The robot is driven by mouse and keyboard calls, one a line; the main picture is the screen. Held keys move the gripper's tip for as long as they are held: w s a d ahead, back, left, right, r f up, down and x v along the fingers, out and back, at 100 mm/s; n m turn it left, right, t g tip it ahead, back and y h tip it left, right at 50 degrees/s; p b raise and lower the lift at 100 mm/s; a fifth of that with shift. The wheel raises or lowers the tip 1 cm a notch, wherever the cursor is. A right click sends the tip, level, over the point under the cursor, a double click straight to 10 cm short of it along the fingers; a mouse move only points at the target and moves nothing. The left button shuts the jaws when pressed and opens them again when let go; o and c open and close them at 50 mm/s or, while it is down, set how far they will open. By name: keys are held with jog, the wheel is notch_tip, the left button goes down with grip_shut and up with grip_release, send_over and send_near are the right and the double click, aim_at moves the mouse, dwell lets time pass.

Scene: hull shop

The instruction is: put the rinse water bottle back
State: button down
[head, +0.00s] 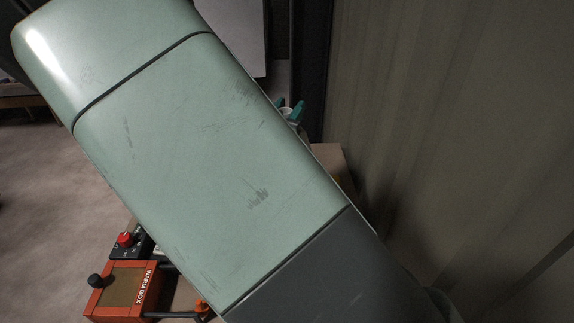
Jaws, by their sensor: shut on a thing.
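My own pale green and grey arm link fills the middle of the head view and hides most of the work area. I cannot make out my gripper or the rinse water bottle. A small teal and whitish thing (295,112) shows just past the arm's right edge, mostly hidden. I cannot tell what it is.
A tan surface or box (331,166) shows right of the arm. A grey-brown curtain or ribbed wall (450,120) closes the right side.

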notch_tip(320, 180, down, 7)
jog(key=shift+r, duration=0.2)
jog(key=shift+f, duration=0.1)
jog(key=c, duration=0.7)
grip_release()
